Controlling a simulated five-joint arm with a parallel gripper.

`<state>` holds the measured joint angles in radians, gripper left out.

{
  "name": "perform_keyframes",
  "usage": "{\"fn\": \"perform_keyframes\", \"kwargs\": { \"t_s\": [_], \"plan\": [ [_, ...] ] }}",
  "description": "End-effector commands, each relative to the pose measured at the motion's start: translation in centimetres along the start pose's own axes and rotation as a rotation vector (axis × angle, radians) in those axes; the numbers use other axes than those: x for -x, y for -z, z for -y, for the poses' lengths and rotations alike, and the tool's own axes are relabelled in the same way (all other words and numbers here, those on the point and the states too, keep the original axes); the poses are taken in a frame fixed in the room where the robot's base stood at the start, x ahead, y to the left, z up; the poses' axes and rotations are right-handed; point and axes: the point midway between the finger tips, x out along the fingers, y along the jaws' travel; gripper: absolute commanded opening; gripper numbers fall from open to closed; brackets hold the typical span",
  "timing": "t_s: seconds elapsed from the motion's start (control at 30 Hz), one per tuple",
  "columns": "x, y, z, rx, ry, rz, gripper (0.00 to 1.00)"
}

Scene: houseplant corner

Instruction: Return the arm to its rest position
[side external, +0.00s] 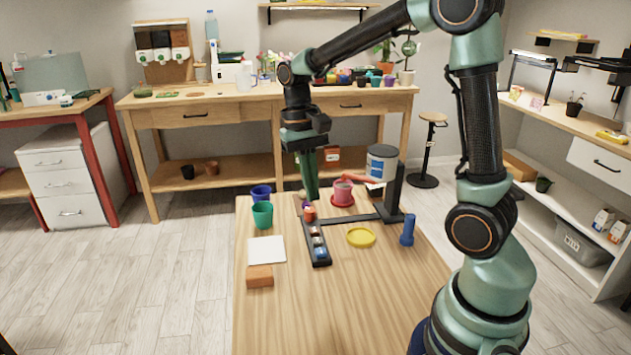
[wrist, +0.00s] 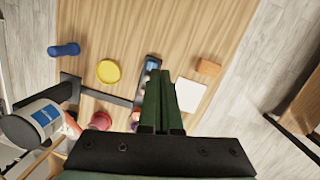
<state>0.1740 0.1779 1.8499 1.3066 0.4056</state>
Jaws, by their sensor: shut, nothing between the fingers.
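My gripper (side external: 311,197) points down over the far part of the wooden work table, its green fingers together and empty. In the wrist view its closed fingers (wrist: 161,77) cover part of the black tray (wrist: 151,63). In the side view the fingertips are close to the far end of this narrow black tray (side external: 319,262), near an orange-red item (side external: 309,214). I cannot tell whether they touch anything. My arm is stretched out from the right front over the table.
A pink pot (side external: 343,196), a grey canister (side external: 381,150) and a black stand (side external: 397,190) are right of my gripper. Blue (side external: 261,190) and green (side external: 262,217) pots are left. The front tabletop is clear.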

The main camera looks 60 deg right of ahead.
Motion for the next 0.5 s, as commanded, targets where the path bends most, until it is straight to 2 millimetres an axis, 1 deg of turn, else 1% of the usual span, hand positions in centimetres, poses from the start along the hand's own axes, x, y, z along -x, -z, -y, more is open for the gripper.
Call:
{"fn": "perform_keyframes", "kwargs": {
  "t_s": [0.03,0.2,0.37,0.5],
  "plan": [
    [0.9,-0.8,0.2,0.04,0.018,-0.05,0.0],
    [2.7,-3.2,0.6,0.179,0.069,-0.206,0.0],
    [3.8,-5.4,0.9,0.309,0.108,-0.356,0.0],
    [4.3,-7.2,1.1,0.418,0.136,-0.485,0.0]
  ]
}}
